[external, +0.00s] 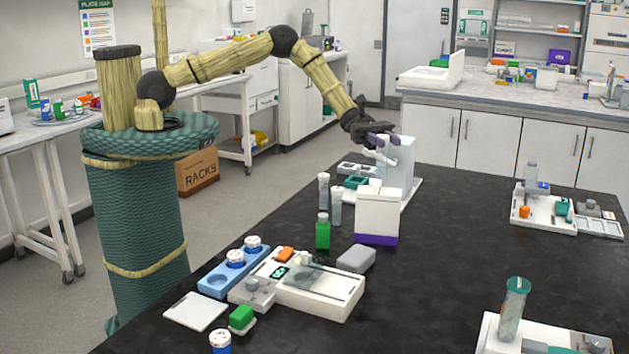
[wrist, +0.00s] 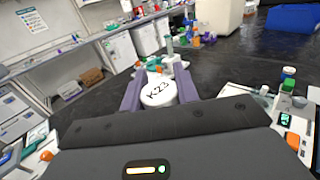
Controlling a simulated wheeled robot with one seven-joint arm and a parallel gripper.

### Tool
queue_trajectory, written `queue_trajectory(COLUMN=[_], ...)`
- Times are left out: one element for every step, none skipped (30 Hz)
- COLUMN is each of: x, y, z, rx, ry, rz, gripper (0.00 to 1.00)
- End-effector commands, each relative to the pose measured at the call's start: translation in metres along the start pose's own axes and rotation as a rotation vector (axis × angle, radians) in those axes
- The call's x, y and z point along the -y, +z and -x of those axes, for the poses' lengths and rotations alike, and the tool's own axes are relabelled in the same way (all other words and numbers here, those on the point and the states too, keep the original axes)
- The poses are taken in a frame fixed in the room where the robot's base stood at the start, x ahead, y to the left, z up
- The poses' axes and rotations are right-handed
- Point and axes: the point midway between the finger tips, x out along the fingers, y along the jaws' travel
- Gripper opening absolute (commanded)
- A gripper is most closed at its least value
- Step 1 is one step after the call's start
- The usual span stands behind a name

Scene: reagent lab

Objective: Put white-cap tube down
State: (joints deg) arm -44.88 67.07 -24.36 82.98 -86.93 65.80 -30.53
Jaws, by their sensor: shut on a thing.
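My gripper (wrist: 158,82) has its two purple fingers closed on either side of a round white cap (wrist: 159,92) marked K-23. The tube body below the cap is hidden in the wrist view. In the external view my gripper (external: 380,141) is above the far left part of the black bench, beside a tall pale grey block (external: 400,170). White shapes show at its fingers there, but I cannot make out the tube's outline or whether its lower end touches anything.
Two clear capped tubes (external: 323,188) stand near a green bottle (external: 322,235) and a white box with a purple base (external: 377,218). A white device (external: 318,290) and a blue holder (external: 228,280) are in front. The bench's middle right (external: 450,260) is clear.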

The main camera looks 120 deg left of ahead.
Motion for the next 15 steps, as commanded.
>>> queue_trajectory(x=[0.001, 0.001, 0.001, 0.000, 0.000, 0.001, 0.001, 0.001, 0.001, 0.000, 0.000, 0.000, 0.000, 0.000, 0.000], y=[-0.005, -0.010, -0.016, -0.020, -0.024, -0.028, -0.031, -0.033, -0.034, -0.035, -0.035, -0.035, -0.035, -0.035, -0.035], z=[0.000, 0.000, 0.000, 0.000, 0.000, 0.000, 0.000, 0.000, 0.000, 0.000, 0.000, 0.000, 0.000, 0.000, 0.000], rx=[-0.001, -0.002, -0.002, -0.001, -0.001, 0.000, 0.000, 0.000, 0.000, 0.000, 0.000, 0.000, 0.000, 0.000, 0.000], ry=[0.000, -0.001, 0.000, 0.000, 0.000, 0.000, -0.001, 0.000, 0.000, 0.000, 0.000, 0.000, 0.000, 0.000, 0.000], rz=[0.003, 0.005, 0.005, 0.005, 0.004, 0.003, 0.003, 0.003, 0.001, 0.001, 0.000, 0.000, 0.001, 0.001, 0.001], gripper=[0.10, 0.10, 0.10, 0.10, 0.10, 0.10, 0.10, 0.10, 0.10, 0.10, 0.10, 0.10, 0.10, 0.10, 0.10])
